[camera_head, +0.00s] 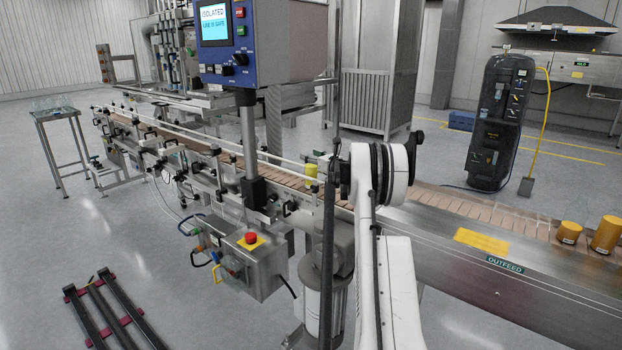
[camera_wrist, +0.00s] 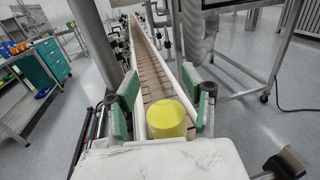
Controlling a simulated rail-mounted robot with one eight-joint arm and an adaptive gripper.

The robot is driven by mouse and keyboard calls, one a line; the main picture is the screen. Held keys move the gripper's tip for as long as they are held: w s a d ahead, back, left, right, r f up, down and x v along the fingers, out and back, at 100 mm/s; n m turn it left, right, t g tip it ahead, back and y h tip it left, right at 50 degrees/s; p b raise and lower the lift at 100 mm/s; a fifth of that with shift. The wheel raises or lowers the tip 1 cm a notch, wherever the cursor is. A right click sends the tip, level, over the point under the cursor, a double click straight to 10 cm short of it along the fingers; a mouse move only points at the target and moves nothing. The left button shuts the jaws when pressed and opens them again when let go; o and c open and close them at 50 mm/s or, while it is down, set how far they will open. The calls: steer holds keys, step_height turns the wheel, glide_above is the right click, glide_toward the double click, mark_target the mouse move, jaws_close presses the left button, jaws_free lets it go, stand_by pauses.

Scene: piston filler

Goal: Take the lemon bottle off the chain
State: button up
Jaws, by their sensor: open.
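The lemon bottle (camera_head: 311,171) stands on the brown slatted chain (camera_head: 285,178) in the head view, just left of my wrist. In the wrist view it is a bright yellow round shape (camera_wrist: 166,119) at the lower middle, on the chain (camera_wrist: 155,75). My gripper (camera_wrist: 160,103) is open, with one green-padded finger on each side of the bottle in that view. I see no clear contact; whether the bottle is fully between the pads I cannot tell. In the head view my gripper (camera_head: 325,168) is small and partly hidden by my arm.
Rails (camera_head: 225,142) run along the chain. A blue-framed control panel (camera_head: 250,42) on a post stands over the near side. Two amber containers (camera_head: 569,232) (camera_head: 606,234) stand on the outfeed end at right. A box with a red button (camera_head: 251,238) hangs below.

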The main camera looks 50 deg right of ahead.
jaws_close()
stand_by(0.3)
stand_by(0.3)
step_height(320, 180, up, 10)
steer(key=shift+r+p, duration=0.1)
steer(key=shift+p, duration=0.45)
step_height(320, 180, up, 8)
steer(key=p, duration=0.3)
steer(key=shift+r+p, duration=0.2)
steer(key=shift+p, duration=0.2)
stand_by(1.3)
